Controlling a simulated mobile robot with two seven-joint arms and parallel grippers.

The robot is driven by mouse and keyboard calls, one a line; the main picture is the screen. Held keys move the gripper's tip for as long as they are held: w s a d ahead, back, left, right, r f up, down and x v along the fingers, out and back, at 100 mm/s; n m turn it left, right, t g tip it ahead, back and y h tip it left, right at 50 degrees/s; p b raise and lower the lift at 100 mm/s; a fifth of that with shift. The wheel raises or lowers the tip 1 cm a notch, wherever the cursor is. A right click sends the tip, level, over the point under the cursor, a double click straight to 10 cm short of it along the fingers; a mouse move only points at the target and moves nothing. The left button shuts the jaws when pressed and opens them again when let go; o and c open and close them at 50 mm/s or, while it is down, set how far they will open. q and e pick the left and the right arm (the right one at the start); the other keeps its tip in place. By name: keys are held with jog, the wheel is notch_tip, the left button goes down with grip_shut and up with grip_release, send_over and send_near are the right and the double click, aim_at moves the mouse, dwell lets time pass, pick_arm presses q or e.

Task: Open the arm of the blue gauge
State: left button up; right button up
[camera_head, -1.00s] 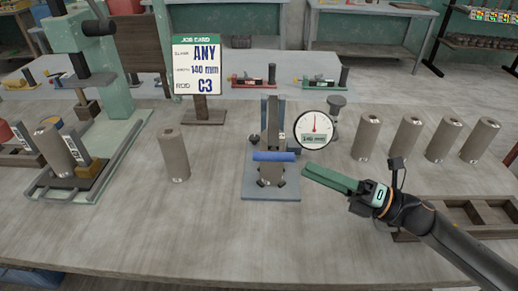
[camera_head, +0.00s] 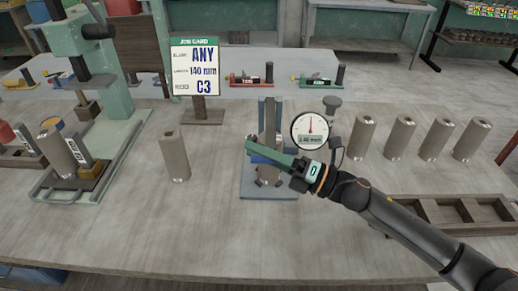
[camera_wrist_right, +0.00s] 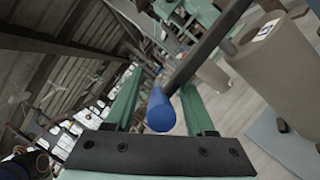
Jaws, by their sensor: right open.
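The blue gauge (camera_head: 253,189) stands on its blue base plate at the middle of the table, with a clay cylinder upright on it. Its round dial (camera_head: 310,130) is to the right, showing 140 mm. My right gripper (camera_head: 257,148) is in front of the gauge, its green fingers covering most of the blue handle bar. In the right wrist view the blue handle (camera_wrist_right: 160,112), on a dark rod, lies between the two open green fingers. I cannot tell whether they touch it. My left gripper is not in view.
A lone clay cylinder (camera_head: 174,158) stands left of the gauge, and several stand to the right. A job card (camera_head: 196,68) is behind. A green press (camera_head: 82,50) is at left, a wooden tray (camera_head: 455,213) at right. The front table is clear.

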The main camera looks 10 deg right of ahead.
grip_shut()
dwell(0.5)
jog(key=shift+r, duration=0.1)
dwell(0.9)
